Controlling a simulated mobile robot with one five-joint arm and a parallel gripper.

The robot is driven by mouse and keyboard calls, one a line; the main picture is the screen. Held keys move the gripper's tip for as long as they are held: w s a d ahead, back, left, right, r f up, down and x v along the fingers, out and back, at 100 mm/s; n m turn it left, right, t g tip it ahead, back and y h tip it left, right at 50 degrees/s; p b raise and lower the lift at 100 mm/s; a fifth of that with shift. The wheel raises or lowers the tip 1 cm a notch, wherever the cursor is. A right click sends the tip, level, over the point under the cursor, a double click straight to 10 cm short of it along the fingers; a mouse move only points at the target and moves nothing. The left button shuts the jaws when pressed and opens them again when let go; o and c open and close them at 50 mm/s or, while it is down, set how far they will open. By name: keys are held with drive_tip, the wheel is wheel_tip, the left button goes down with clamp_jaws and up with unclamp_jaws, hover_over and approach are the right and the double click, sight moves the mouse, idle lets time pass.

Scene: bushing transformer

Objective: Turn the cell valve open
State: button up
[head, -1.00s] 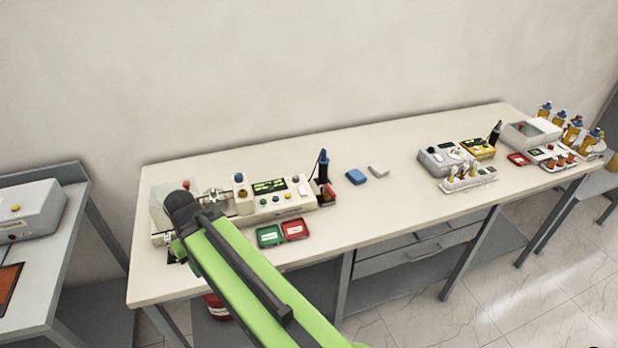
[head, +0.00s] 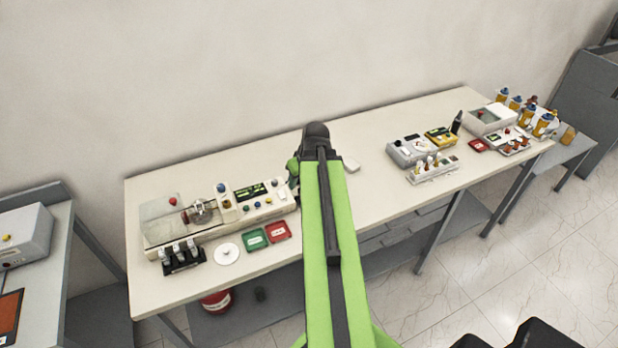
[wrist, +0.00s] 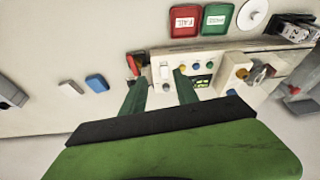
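The white tester (head: 250,200) stands at the left of the bench, with a display and small coloured buttons. A raised block with a blue knob (head: 221,188) stands beside its clear cell (head: 172,214) with metal electrodes. In the wrist view the block (wrist: 236,72) shows an orange round part. I cannot tell which part is the cell valve. My gripper (wrist: 160,82) is open and empty in the wrist view, its green fingers apart in front of the tester's panel and a white switch (wrist: 165,72). In the head view my arm hides most of the gripper.
Green (head: 255,239) and red (head: 277,231) trays, a white disc (head: 227,254) and a black rack (head: 182,257) lie before the tester. A blue block (wrist: 96,82) and white block (wrist: 70,88) lie apart. More instruments (head: 415,150) stand right.

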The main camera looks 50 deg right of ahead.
drive_tip(key=s+d+r, duration=0.3)
drive_tip(key=s+d, duration=0.1)
drive_tip(key=d, duration=0.2)
drive_tip(key=shift+m+t+h, duration=0.3)
drive_tip(key=b+x, duration=1.5)
drive_tip(key=x, duration=0.3)
drive_tip(key=shift+s, duration=0.15)
drive_tip(key=shift+c, duration=0.3)
clamp_jaws()
